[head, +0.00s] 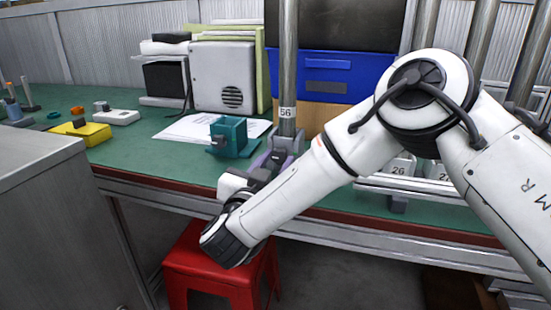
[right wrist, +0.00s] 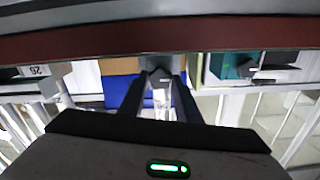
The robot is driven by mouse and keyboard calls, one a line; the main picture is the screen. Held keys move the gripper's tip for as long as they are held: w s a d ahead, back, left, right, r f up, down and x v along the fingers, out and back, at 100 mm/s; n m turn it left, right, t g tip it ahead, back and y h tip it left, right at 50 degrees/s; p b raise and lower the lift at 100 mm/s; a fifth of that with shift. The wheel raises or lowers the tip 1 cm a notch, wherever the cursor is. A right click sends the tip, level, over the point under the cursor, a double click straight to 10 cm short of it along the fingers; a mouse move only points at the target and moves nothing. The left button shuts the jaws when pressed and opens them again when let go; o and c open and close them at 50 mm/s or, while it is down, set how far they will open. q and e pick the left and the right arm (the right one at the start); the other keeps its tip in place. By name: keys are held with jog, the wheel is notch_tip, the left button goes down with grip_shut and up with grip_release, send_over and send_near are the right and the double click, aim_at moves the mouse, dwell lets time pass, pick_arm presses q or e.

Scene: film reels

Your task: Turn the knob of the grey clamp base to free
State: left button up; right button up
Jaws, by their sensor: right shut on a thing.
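The grey clamp base (head: 290,143) stands near the front edge of the green table, at the foot of an upright metal pole tagged 56. My right gripper (head: 262,173) reaches to its front side from below right. In the right wrist view my right gripper (right wrist: 160,92) has its two dark fingers on either side of a small grey knob (right wrist: 160,75), shut on it. The knob's marking and setting cannot be read. In the head view the gripper and forearm hide the knob. My left gripper is not in view.
A teal clamp block (head: 231,133) stands just left of the grey base. A yellow block (head: 82,131) and a white base (head: 116,117) lie further left. A blue case (head: 325,75) is behind. A red stool (head: 215,278) stands below the table edge.

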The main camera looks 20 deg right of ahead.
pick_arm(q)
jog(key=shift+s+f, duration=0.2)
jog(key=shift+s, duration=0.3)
pick_arm(e)
jog(key=shift+f, duration=0.1)
jog(key=o, duration=1.1)
jog(key=shift+c, duration=0.2)
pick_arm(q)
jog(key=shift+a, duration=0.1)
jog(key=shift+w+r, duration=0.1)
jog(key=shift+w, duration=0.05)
pick_arm(e)
jog(key=shift+s+a, duration=0.15)
jog(key=shift+s, duration=0.05)
jog(key=p+v, duration=0.1)
jog(key=v, duration=0.3)
jog(key=shift+a, duration=0.1)
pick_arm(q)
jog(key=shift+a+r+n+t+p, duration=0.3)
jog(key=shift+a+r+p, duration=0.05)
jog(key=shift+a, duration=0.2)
pick_arm(e)
jog(key=v, duration=0.6)
